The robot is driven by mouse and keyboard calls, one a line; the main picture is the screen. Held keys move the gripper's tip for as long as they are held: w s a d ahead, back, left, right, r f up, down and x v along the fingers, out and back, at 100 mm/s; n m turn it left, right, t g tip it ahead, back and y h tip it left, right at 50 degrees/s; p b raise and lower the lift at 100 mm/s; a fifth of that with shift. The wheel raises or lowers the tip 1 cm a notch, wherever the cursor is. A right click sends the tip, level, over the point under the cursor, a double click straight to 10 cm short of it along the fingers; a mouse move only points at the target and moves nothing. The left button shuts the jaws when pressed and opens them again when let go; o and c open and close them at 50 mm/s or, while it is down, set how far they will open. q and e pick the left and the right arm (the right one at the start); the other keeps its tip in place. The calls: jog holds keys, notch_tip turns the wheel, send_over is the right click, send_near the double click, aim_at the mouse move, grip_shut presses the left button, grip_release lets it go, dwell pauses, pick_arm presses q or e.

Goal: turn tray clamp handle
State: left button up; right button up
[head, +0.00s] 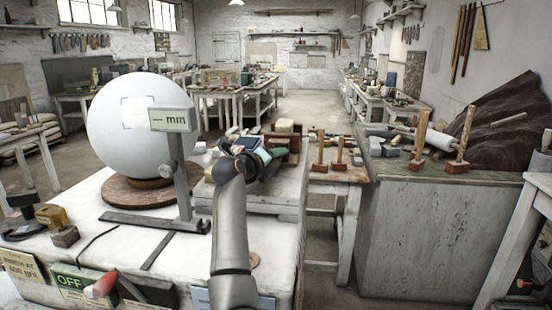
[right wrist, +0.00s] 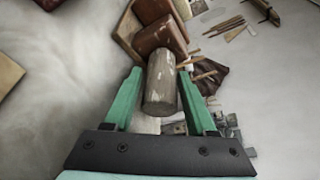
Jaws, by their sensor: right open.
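My right gripper (head: 268,155) is at the near side of a low tray-like stand at the table's right end. In the right wrist view its green fingers (right wrist: 160,72) are open. A worn wooden cylinder (right wrist: 160,88), which looks like the clamp handle, lies between them, with narrow gaps; I cannot tell whether either finger touches it. Behind it are reddish-brown blocks (right wrist: 160,38), apparently the clamp body. In the head view a brown block (head: 294,143) shows just beyond the gripper; the handle is hidden there by my gripper. My left gripper is not in view.
A large white sphere (head: 140,120) on a round wooden base stands left, beside a gauge post with an "mm" display (head: 171,119). An OFF sign (head: 72,284) and red-tipped lever (head: 101,286) are at the front. A grey-green bench (head: 440,230) stands right.

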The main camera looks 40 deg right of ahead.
jog(key=shift+c, duration=0.3)
grip_shut()
dwell(0.6)
